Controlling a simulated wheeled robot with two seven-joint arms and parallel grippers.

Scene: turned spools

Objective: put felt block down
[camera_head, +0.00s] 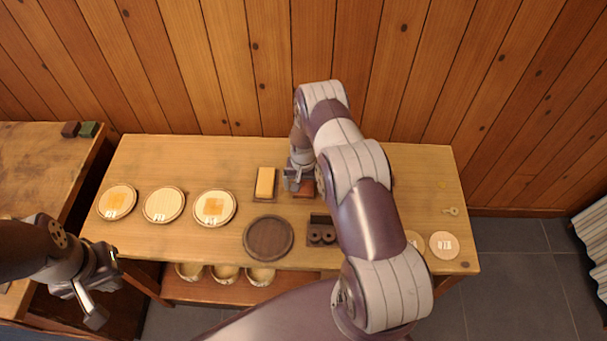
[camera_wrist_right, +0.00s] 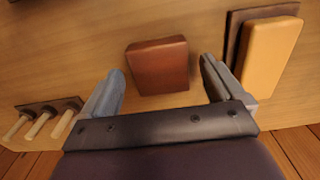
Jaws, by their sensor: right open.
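A reddish-brown block (camera_wrist_right: 157,66), which may be the felt block, rests on the wooden table. In the right wrist view it lies between and just beyond the fingertips of my right gripper (camera_wrist_right: 161,78), with a gap on each side. In the head view this block (camera_head: 303,188) is partly hidden by my right gripper (camera_head: 292,182) and arm. The right gripper is open and empty. My left gripper (camera_head: 108,286) is open and empty, off the table's front left corner.
A yellow block (camera_head: 265,182) sits on a dark base beside the right gripper. A round dark tray (camera_head: 268,238) and a dark holder with spools (camera_head: 321,231) stand in front. Three round plates (camera_head: 164,204) line the left. Pegs (camera_wrist_right: 35,124) show in the wrist view.

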